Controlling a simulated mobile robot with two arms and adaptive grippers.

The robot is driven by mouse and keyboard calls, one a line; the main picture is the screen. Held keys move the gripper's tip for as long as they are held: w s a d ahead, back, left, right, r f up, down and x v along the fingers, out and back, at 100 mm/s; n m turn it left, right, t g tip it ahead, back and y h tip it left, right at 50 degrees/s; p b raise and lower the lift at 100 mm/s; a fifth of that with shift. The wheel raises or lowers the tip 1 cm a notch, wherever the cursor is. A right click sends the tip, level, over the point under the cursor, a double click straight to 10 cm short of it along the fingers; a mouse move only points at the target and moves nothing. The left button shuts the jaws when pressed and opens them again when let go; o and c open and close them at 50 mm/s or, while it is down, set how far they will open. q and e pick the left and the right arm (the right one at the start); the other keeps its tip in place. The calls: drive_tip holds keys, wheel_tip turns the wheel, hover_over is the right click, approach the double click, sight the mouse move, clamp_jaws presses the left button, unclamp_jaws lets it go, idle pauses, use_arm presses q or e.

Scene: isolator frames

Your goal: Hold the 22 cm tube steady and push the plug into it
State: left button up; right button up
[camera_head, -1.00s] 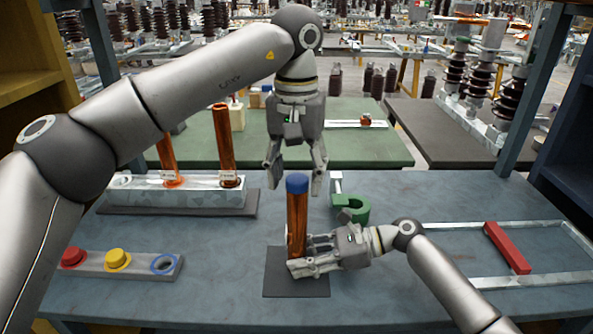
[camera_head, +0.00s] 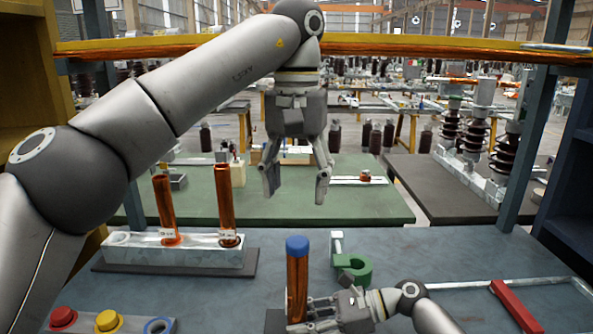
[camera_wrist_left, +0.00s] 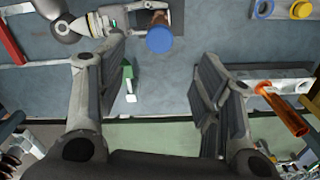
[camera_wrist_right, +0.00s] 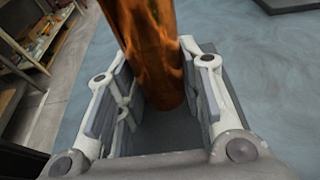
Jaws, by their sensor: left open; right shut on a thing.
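The copper-coloured tube (camera_head: 297,288) stands upright on the work table, with the blue plug (camera_head: 297,246) at its top end. How deep the plug sits cannot be told. My right gripper (camera_head: 308,316) is shut around the tube's lower part; the right wrist view shows the tube (camera_wrist_right: 150,40) between its fingers. My left gripper (camera_head: 296,197) is open and empty, pointing down above the plug with a clear gap. The left wrist view shows the plug (camera_wrist_left: 160,40) from above, beyond the open fingers. The tube's foot is hidden by the right gripper.
A metal block (camera_head: 195,252) with two copper tubes stands at the left. A holder with red (camera_head: 63,317) and yellow (camera_head: 108,321) plugs and a blue ring (camera_head: 160,326) is at the front left. A green hook-shaped piece (camera_head: 355,270) stands close behind the tube.

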use_arm(q)
drive_tip(key=shift+r, duration=0.9)
use_arm(e)
drive_tip(key=o, duration=0.8)
drive_tip(key=shift+o, duration=0.2)
